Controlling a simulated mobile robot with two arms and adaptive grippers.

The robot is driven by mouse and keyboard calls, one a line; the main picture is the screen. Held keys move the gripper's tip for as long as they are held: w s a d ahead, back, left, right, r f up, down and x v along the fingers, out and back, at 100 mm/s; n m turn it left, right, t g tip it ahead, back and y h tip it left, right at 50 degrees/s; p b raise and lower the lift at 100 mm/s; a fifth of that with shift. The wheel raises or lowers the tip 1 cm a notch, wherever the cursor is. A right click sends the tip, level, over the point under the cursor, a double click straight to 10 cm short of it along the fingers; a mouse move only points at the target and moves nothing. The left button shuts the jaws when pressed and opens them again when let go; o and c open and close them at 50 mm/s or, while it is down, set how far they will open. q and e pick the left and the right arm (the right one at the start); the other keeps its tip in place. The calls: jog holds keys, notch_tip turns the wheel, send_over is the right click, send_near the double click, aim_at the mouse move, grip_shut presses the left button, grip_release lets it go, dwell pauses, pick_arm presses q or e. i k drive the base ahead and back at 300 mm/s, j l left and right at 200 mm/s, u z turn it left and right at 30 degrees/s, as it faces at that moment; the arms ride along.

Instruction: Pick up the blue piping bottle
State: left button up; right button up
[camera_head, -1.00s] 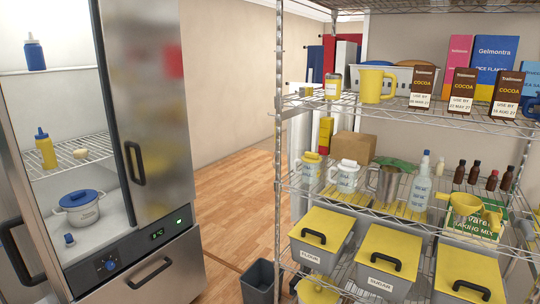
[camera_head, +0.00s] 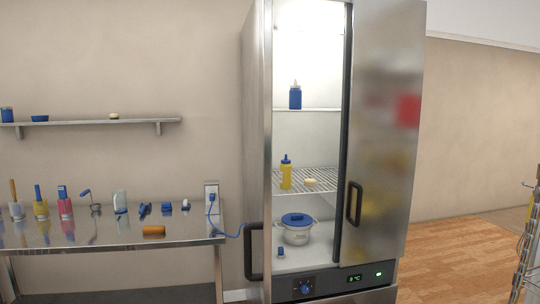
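A blue bottle with a pale tip (camera_head: 295,96) stands upright on the upper shelf inside the steel fridge (camera_head: 380,130). A yellow bottle with a blue cap (camera_head: 286,175) stands on the wire shelf below it. The fridge's left section is open to view, so both bottles are unobstructed. Neither of my grippers is in view.
A pale item (camera_head: 310,182) lies beside the yellow bottle. Left of the fridge is a steel table (camera_head: 110,238) with several tools, under a wall shelf (camera_head: 90,122).

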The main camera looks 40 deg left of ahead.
aim_at(295, 96)
jog(key=i+j+u, duration=0.2)
jog(key=i, duration=0.2)
jog(key=i+u, duration=0.2)
jog(key=i, duration=0.2)
jog(key=j+u, duration=0.15)
jog(key=j, duration=0.35)
jog(key=j+u, duration=0.15)
jog(key=j, duration=0.4)
jog(key=i+j+u, duration=0.1)
jog(key=j, duration=0.4)
jog(key=l+u, duration=0.3)
jog(key=l, duration=0.3)
jog(key=l+u, duration=0.25)
jog(key=l, duration=0.4)
jog(key=i+l+u, duration=0.1)
jog(key=i+l, duration=0.2)
jog(key=l, duration=0.2)
jog(key=u, duration=0.05)
